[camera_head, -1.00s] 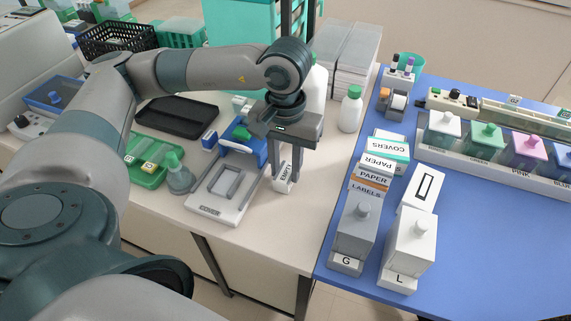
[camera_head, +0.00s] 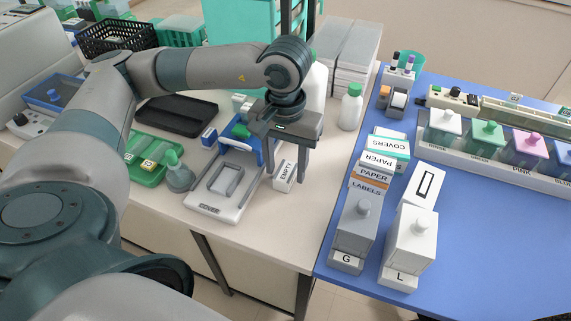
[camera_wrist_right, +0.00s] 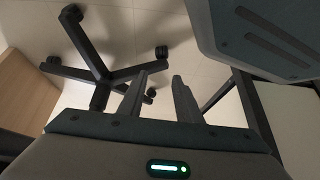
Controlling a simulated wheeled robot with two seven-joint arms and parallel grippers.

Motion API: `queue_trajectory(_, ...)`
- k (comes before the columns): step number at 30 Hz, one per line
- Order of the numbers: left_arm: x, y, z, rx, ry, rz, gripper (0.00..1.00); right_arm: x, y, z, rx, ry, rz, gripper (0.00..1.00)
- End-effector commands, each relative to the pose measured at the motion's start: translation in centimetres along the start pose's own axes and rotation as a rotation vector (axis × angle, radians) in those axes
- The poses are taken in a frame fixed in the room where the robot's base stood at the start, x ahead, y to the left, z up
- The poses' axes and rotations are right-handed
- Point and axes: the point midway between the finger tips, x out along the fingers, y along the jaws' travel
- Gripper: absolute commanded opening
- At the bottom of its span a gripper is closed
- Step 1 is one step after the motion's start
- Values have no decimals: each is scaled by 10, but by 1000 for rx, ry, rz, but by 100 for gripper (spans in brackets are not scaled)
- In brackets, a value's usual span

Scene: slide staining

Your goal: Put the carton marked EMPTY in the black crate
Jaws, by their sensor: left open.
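The small white carton marked EMPTY (camera_head: 285,176) stands on the pale bench in the head view, just right of the white scale-like device. My left gripper (camera_head: 283,160) is open and points down directly over the carton. Its fingers hang apart near the carton's top and hide part of it; I cannot tell how far they reach down its sides. The black crate (camera_head: 117,38), with mesh-like walls, stands at the back left, behind my left arm. My right gripper (camera_wrist_right: 158,88) shows in the right wrist view, its fingers apart and empty above the floor.
A white bottle with a green cap (camera_head: 351,107) stands to the right. Grey and white dispensers stand on the blue mat. A wheeled chair base (camera_wrist_right: 95,60) is on the floor.

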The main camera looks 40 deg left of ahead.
Motion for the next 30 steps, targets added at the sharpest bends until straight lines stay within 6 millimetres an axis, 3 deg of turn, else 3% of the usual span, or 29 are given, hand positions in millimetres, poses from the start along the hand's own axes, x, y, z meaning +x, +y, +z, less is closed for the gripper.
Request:
queue_trajectory(8, -10, 1, -1, 0, 4, 2, 46, 0, -2, 6, -4, 13, -3, 31)
queue_trajectory(24, -102, 1, 0, 1, 3, 1, 46, 3, 12, 22, 6, -98, 13, 31)
queue_trajectory(30, -120, 0, 0, -1, 1, 1, 46, 3, 13, 24, 7, -116, 15, 31)
